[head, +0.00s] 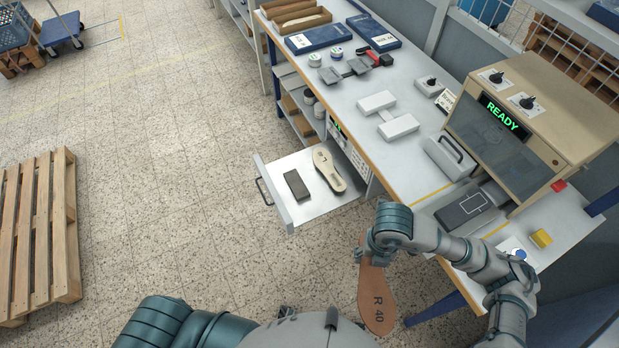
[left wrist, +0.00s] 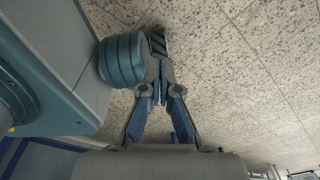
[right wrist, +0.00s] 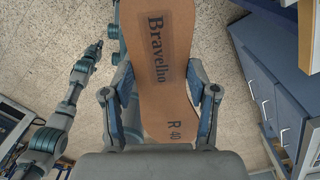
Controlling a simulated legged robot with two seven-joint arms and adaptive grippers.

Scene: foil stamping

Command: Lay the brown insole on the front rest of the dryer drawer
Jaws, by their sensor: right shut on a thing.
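The brown insole (head: 376,300), stamped "R 40", hangs below my right gripper (head: 372,256) over the floor, to the right of and nearer than the drawer. In the right wrist view the insole (right wrist: 158,60) lies between both fingers and also reads "Bravelho". The dryer drawer (head: 312,208) is pulled out under the bench. A bare dark grey rest (head: 297,185) sits near its handle side; a beige insole (head: 328,168) lies farther in, hiding what is under it. My left gripper (left wrist: 158,70) has its fingers together, empty, above the floor.
The bench (head: 404,160) carries a stamping press (head: 540,120) showing "READY", white blocks (head: 398,127), and a yellow block (head: 541,239). Its front edge lies beside the drawer. A wooden pallet (head: 40,235) stands at left. The floor between pallet and drawer is clear.

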